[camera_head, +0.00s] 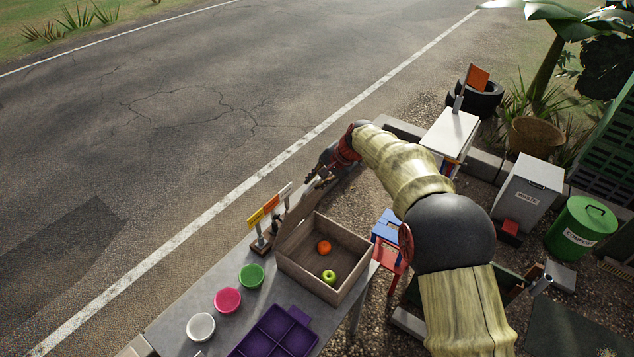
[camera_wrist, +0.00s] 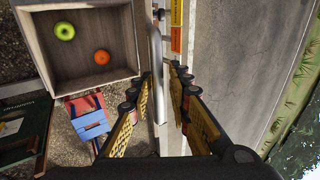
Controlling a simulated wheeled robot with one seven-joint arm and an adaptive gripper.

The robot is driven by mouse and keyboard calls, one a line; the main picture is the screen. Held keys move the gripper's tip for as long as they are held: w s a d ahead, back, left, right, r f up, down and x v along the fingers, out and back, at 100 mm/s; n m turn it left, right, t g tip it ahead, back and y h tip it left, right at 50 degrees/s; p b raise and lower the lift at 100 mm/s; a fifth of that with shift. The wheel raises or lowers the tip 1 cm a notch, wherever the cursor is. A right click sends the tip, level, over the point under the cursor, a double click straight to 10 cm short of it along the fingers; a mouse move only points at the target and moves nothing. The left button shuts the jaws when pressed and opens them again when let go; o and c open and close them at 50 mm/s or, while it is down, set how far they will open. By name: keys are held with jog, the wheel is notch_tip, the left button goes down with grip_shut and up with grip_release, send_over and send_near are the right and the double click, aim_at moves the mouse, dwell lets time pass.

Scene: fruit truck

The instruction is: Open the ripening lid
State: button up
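The wooden ripening box (camera_head: 345,240) stands on the grey table. Its inside is in plain view. A brown panel, which looks like its lid (camera_head: 296,222), stands up, tilted, along the box's far left side. My gripper (camera_head: 322,178) is just past the box's far corner, near the top of that panel. In the wrist view, my gripper (camera_wrist: 155,90) has its two fingers apart, with a narrow pale strip seen between them. The box (camera_wrist: 85,82) is at upper left there, and a pale bar like a handle (camera_wrist: 156,55) runs beside it. I cannot tell whether either finger touches anything.
An orange (camera_head: 324,247) and a green apple (camera_head: 329,277) lie in the box. Small coloured signs (camera_head: 264,210) stand close to its left. Green, pink and white round items and a purple tray (camera_head: 262,340) are on the table. A blue and red chair (camera_head: 388,230) stands right of it.

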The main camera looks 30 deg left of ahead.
jog(key=shift+o, duration=0.5)
jog(key=shift+f, duration=0.2)
jog(key=v, duration=1.2)
jog(key=shift+w, duration=0.1)
